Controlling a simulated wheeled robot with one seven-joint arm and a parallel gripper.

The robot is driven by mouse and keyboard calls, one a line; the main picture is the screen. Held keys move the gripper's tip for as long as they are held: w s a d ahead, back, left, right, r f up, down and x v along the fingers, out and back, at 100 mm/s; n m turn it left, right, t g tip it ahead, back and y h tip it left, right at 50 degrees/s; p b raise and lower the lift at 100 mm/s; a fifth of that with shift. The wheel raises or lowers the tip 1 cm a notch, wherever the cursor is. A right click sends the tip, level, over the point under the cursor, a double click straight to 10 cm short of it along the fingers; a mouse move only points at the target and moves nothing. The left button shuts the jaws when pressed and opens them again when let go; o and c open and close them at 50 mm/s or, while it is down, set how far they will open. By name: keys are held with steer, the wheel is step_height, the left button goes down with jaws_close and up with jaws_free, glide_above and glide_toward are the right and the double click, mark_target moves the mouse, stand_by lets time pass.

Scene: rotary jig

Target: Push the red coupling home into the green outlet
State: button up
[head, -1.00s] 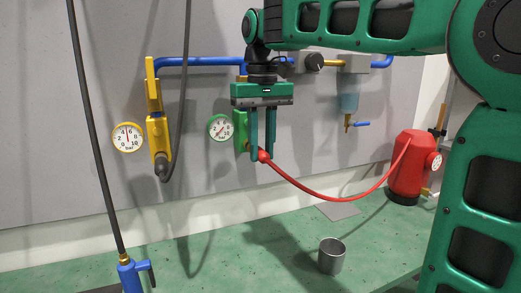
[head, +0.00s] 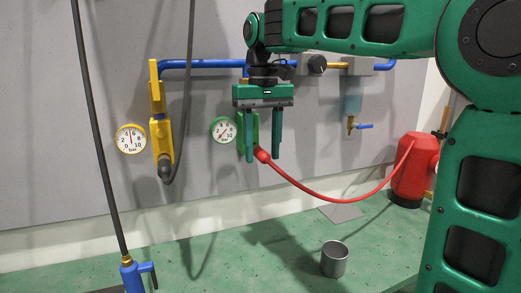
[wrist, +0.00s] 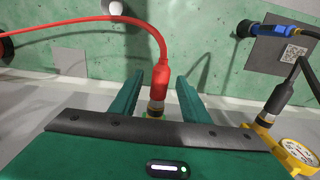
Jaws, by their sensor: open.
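The red coupling (head: 262,155) is on the end of a red hose, in front of the lower end of the green outlet (head: 241,122) on the wall. In the wrist view the coupling (wrist: 160,82) lies between my fingers, with a brass collar (wrist: 155,106) at its wall end. My gripper (head: 263,159) points down and is open, one finger on each side of the coupling, with visible gaps in the wrist view (wrist: 160,76). My gripper partly hides the outlet, and I cannot tell how deep the coupling sits.
A green gauge (head: 223,130) is left of the outlet. A yellow outlet (head: 162,140) with its gauge (head: 131,139) and a dark hose stand farther left. The red hose sags to a red tank (head: 412,170) at right. A metal cup (head: 334,258) stands on the green bench.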

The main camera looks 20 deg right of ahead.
mark_target(263, 150)
steer(key=shift+w+r, duration=0.1)
steer(key=shift+r, duration=3.6)
